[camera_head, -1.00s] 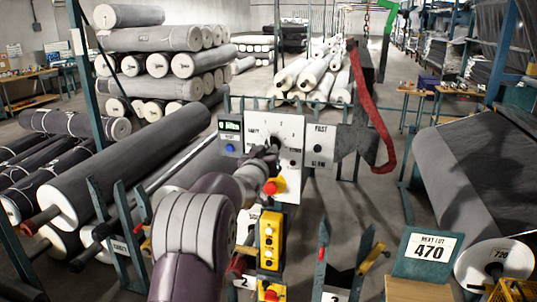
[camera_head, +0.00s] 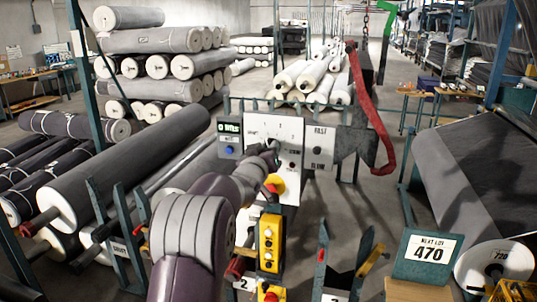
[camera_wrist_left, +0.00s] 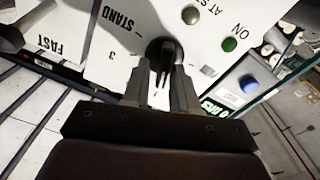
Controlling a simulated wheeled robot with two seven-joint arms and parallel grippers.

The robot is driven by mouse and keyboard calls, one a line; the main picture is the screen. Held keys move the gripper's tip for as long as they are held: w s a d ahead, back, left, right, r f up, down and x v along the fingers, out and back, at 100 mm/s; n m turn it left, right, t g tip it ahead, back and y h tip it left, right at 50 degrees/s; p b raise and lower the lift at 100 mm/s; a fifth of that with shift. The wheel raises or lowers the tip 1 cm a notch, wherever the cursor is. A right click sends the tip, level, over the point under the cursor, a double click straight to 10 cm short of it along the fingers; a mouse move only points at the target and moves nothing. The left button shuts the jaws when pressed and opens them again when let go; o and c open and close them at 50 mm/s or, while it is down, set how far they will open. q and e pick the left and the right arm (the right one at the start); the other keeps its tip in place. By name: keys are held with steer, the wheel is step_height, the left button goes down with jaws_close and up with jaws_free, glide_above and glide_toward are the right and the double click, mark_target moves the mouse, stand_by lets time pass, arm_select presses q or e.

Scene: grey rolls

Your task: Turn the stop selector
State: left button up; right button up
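The selector is a black knob on a white control panel (camera_head: 262,125); the knob (camera_wrist_left: 163,48) shows in the left wrist view, with STAND and 3 printed beside it. My left gripper (camera_head: 272,155) reaches up to the panel from below and hides most of the knob in the head view. In the left wrist view its two fingers (camera_wrist_left: 162,75) stand a little apart, one on each side of the knob's dark grip. Whether they press on it I cannot tell. My right gripper is not in view.
A red button on yellow (camera_head: 273,186) sits just below my left gripper. A blue button (camera_head: 229,151) lies left of the white panel, and a FAST/SLOW plate (camera_head: 320,145) right of it. A yellow button box (camera_head: 269,243) stands lower down. Large grey rolls (camera_head: 125,165) fill the left.

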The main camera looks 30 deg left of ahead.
arm_select(q)
steer(key=shift+o, duration=0.2)
steer(key=shift+s+f, duration=0.1)
steer(key=shift+f, duration=0.25)
steer(key=b+v, duration=0.5)
steer(key=v, duration=0.7)
steer(key=shift+s+b, duration=0.3)
steer(key=shift+s, duration=0.05)
